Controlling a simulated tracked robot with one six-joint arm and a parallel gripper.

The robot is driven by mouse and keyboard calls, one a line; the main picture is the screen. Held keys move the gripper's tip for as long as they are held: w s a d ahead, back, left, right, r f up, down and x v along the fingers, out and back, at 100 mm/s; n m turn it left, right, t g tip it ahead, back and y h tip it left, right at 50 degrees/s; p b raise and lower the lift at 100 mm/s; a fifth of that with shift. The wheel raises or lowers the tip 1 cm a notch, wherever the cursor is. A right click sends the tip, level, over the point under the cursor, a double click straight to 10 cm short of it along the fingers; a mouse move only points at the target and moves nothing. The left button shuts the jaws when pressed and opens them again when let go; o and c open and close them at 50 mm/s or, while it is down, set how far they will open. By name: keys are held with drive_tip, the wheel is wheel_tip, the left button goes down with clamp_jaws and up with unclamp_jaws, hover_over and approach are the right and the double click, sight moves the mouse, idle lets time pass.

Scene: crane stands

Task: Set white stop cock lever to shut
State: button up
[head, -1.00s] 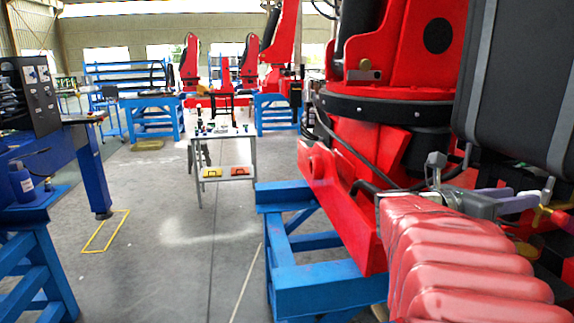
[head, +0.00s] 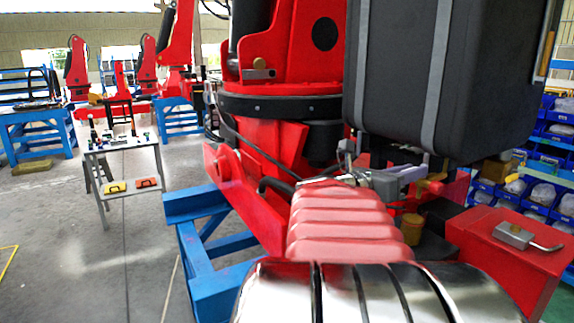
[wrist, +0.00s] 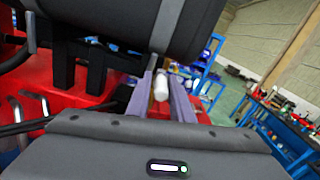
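The white lever (wrist: 161,86) shows in the wrist view as a small rounded white end below the large black tank. My gripper (wrist: 162,84) has two grey-purple fingers standing apart, with the white end seen between them. A gap shows on each side of it; I cannot tell how deep between the fingers it sits. In the head view my gripper (head: 412,172) is just under the black tank (head: 440,80), at the end of my red-sleeved arm. I cannot make out the white lever in the head view. The valve body is hidden.
A red crane (head: 290,100) on a blue stand (head: 200,250) is close on the left. A red box (head: 512,250) with a metal latch is at the right, before shelves of blue bins (head: 535,190). A small table (head: 122,143) and open floor lie left.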

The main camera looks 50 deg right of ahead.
clamp_jaws()
drive_tip(key=shift+a, duration=0.1)
